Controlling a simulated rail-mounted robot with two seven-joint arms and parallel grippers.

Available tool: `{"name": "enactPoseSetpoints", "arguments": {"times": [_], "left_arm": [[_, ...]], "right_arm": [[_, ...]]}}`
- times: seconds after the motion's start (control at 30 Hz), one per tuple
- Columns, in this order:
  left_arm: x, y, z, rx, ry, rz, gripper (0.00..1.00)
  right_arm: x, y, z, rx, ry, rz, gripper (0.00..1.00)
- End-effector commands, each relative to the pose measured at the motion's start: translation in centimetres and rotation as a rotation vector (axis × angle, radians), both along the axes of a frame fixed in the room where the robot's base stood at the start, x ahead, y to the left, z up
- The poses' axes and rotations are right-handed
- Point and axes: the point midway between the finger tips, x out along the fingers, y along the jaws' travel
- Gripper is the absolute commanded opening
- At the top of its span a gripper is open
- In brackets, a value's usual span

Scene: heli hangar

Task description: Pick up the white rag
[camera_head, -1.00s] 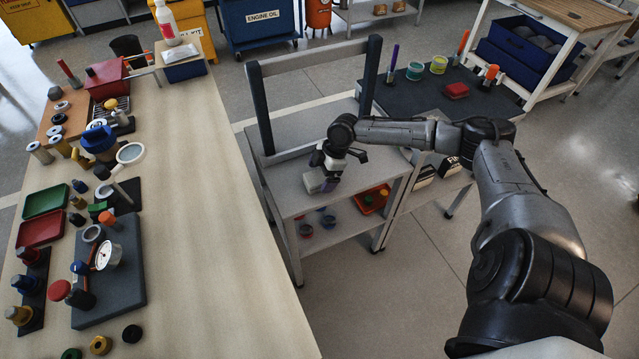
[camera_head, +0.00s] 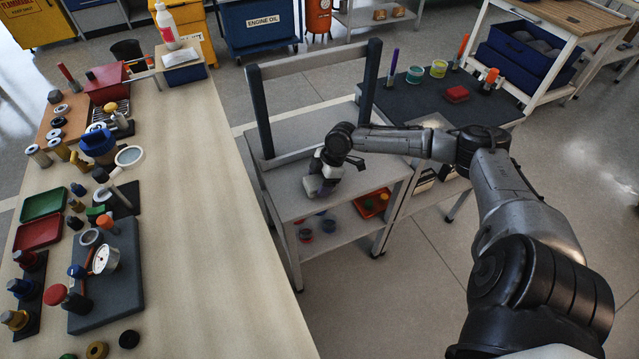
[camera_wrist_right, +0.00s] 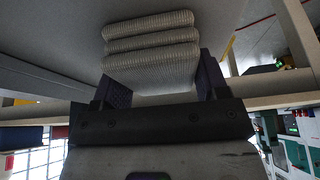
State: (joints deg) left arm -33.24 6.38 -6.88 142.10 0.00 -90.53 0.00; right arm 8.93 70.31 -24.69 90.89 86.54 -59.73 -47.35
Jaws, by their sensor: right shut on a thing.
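The white rag (camera_wrist_right: 150,48) is a folded, ribbed stack of several layers in the right wrist view. It sits between the two dark fingers of my right gripper (camera_wrist_right: 160,82), which is shut on it. In the head view my right gripper (camera_head: 318,187) is low over the top of the grey shelf unit (camera_head: 290,195), near its front edge. There the gripper mostly hides the rag. I cannot tell whether the rag still touches the shelf top. My left gripper is not in view.
The shelf unit has upright posts with a crossbar (camera_head: 315,62) behind the gripper. Its lower shelf holds a red tray (camera_head: 372,203). A long workbench (camera_head: 195,215) crowded with parts stands to the left. A dark-topped table (camera_head: 425,100) stands to the right.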

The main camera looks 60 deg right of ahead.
Motion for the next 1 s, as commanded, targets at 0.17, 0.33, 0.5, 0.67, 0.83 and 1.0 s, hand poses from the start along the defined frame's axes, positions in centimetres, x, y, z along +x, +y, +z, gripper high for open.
{"name": "enactPoseSetpoints", "arguments": {"times": [0.17,0.33,0.5,0.67,0.83,1.0], "left_arm": [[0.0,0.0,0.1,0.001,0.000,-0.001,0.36],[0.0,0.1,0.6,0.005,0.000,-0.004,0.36],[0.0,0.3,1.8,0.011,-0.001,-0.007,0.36],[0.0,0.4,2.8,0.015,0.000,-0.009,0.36],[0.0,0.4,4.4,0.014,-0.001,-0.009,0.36],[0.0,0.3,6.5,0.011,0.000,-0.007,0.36]], "right_arm": [[0.0,0.0,0.1,0.000,0.000,0.000,0.45],[0.0,0.0,1.0,-0.001,-0.001,0.000,0.45],[0.0,-0.1,3.2,0.000,-0.002,-0.002,0.45],[-1.2,-0.4,4.9,-0.005,0.005,-0.001,0.45],[-3.7,-0.9,6.5,-0.005,0.007,0.000,0.45],[-6.0,-1.3,8.2,-0.005,0.009,0.002,0.45]]}}
